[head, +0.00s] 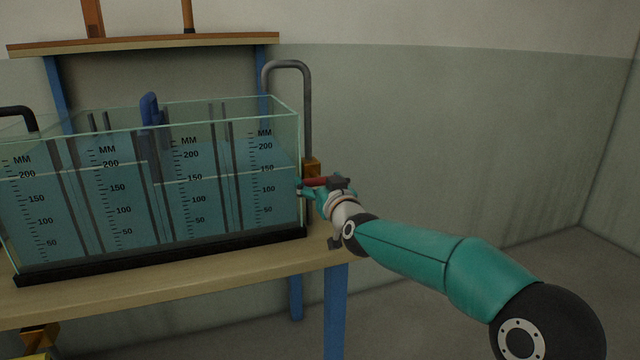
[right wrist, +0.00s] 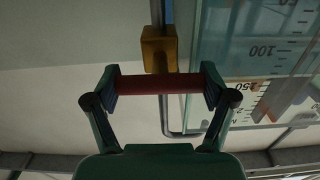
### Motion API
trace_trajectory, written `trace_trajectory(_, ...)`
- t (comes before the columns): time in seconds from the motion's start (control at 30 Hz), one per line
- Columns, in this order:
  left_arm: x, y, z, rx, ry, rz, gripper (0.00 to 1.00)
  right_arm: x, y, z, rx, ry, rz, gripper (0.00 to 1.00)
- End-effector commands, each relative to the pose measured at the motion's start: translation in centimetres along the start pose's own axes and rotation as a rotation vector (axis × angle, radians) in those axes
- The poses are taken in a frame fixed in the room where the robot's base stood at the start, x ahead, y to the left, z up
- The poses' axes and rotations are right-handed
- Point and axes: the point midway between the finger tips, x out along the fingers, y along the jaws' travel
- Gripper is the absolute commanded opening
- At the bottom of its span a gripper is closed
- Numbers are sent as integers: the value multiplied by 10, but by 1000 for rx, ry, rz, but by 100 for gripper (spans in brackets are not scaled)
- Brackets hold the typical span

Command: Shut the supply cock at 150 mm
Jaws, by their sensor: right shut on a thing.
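The supply cock has a brass body (head: 311,168) on the grey pipe at the tank's right end. It also shows in the right wrist view (right wrist: 158,48). Its red lever (head: 317,182) lies across, roughly level, in front of the body. My right gripper (right wrist: 160,84) is shut on the red lever, with a finger at each end of it. The glass flume (head: 165,250) holds blue water. Right of the divider the water line is close to the 150 mark. Left of it the line is higher, close to 200. My left gripper is out of view.
The grey pipe (head: 308,95) hooks over the tank's right end. A blue gate handle (head: 150,110) stands on the divider. The tank rests on a wooden bench (head: 180,285) with blue legs. A shelf (head: 140,43) is behind. The floor at right is clear.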

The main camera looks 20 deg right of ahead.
Motion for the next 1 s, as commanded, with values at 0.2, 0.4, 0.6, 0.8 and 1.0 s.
trace_trajectory(0.2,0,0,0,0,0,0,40,0,-1,2,3,-5,-2,100)
trace_trajectory(0.4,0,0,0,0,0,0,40,0,0,1,1,-3,0,100)
trace_trajectory(0.6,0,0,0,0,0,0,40,-3,0,0,1,-1,0,100)
trace_trajectory(0.8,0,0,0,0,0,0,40,-20,0,0,0,-1,0,100)
trace_trajectory(1.0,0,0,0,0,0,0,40,-55,0,0,1,-1,0,100)
